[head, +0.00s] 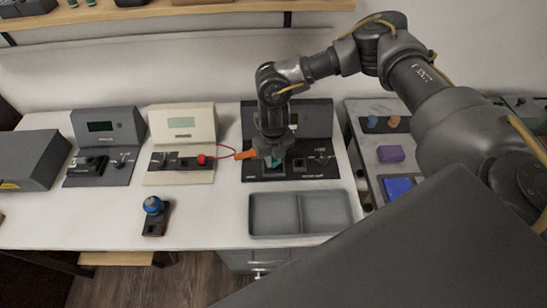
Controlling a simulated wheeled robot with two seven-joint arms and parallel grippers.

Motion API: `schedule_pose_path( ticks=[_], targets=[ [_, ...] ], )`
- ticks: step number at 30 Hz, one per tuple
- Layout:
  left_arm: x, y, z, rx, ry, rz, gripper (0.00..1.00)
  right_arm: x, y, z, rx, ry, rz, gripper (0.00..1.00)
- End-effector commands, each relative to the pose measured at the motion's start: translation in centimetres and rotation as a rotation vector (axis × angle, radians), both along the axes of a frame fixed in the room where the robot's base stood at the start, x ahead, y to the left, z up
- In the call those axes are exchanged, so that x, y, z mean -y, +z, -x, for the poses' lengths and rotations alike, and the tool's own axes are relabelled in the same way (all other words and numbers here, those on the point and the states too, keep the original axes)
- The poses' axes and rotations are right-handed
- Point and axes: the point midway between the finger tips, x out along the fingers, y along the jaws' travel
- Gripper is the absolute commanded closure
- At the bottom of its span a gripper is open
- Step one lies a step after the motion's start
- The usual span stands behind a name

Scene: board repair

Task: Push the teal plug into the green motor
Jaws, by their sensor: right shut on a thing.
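My right gripper (272,156) points down over the dark test station (320,171) right of centre on the table. It is shut on a small teal piece, the teal plug (274,162), mostly hidden by the fingers. The plug is close above or at the station's face; I cannot tell whether it touches. I cannot make out a green motor; the gripper and wrist hide part of the station. My left gripper is not in view.
An orange plug (246,154) beside my gripper joins a red wire to a red knob (201,159) on the cream station (181,178). A grey two-part tray (275,236) lies in front. A side table (352,110) holds coloured blocks.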

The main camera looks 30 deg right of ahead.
Motion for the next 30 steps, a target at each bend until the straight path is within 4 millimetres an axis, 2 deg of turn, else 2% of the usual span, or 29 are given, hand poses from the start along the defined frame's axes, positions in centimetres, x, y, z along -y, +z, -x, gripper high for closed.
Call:
schedule_pose_path(
  ticks=[24, 25, 30],
  targets=[
    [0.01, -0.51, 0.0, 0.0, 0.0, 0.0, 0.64, 0.01, -0.75, 0.0, 0.0, 0.0, 0.0, 1.0],
    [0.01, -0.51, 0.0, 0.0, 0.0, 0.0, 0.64, 0.0, -0.75, 0.0, 0.0, 0.0, 0.0, 0.78],
    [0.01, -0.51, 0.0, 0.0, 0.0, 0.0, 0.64, 0.01, -0.75, 0.0, 0.0, 0.0, 0.0, 0.56]
  ],
)
